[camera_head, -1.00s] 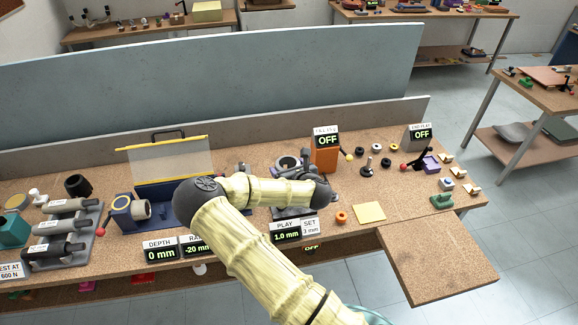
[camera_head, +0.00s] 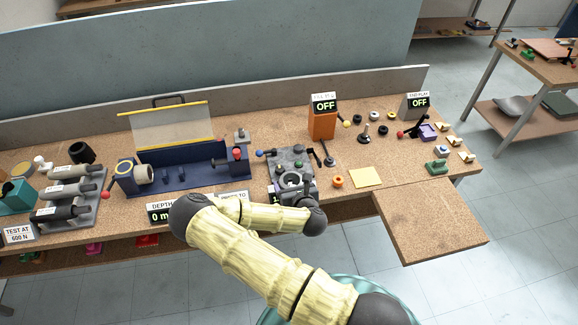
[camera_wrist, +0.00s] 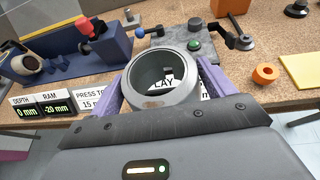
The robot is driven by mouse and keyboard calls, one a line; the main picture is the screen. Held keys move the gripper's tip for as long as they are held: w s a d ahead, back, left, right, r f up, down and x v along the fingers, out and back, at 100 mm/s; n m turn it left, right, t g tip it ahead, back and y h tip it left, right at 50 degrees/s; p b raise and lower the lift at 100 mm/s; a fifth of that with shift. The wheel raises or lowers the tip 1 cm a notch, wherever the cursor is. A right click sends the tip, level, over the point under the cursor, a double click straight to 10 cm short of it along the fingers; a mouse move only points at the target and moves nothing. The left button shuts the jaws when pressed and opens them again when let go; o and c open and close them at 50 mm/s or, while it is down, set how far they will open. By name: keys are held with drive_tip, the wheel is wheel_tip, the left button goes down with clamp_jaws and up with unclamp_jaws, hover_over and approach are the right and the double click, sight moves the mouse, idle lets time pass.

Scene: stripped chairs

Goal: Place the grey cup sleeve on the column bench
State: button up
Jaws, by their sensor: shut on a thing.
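The grey cup sleeve (camera_wrist: 163,98) is an open ring between the two purple fingers of my gripper (camera_wrist: 163,78) in the wrist view. My gripper is shut on it, with one finger on each side. In the head view the sleeve (camera_head: 291,180) shows in front of a grey fixture plate, and my arm hides most of the gripper. The long cork-topped bench (camera_head: 410,170) runs under these things; no label marks it as the column bench. Through the sleeve I see a "PLAY" sign. I cannot tell whether the sleeve touches anything below.
The grey fixture plate (camera_head: 286,158) has a green button and lever arms. A blue press (camera_head: 180,178) stands left, an orange box (camera_head: 322,122) behind. An orange ring (camera_head: 337,181) and yellow note (camera_head: 365,177) lie right. Bare cork shows around the note.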

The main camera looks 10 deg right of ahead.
drive_tip(key=s+d+f+h+b, duration=0.1)
drive_tip(key=s+f+b, duration=0.5)
drive_tip(key=f+b, duration=0.3)
wheel_tip(320, 180, down, 5)
drive_tip(key=shift+s+d+r+m+b, duration=0.15)
drive_tip(key=shift+d+r+m+b, duration=0.05)
drive_tip(key=shift+m+b, duration=0.2)
